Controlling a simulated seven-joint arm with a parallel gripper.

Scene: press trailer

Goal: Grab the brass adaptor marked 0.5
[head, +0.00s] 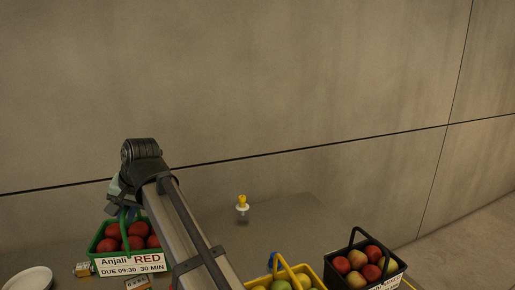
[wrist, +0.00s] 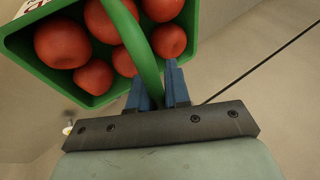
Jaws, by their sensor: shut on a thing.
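My gripper (wrist: 157,88) has its two blue fingers closed around the green handle of a green basket (wrist: 25,50) full of red apples. In the head view the green basket (head: 98,245) stands at the left under my gripper (head: 122,207), with a label reading "Anjali RED, DUE 09:30, 30 MIN". I cannot tell whether the basket touches the table. I cannot make out a brass adaptor marked 0.5. A small tan block (head: 83,269) and a labelled block (head: 137,284) lie near the basket; their markings are too small to read.
A yellow-topped item (head: 242,203) stands mid-table. A yellow basket (head: 315,275) with green fruit and a black basket (head: 393,266) with red-yellow fruit are at the front right. A white plate (head: 28,280) is front left. A wall closes the back.

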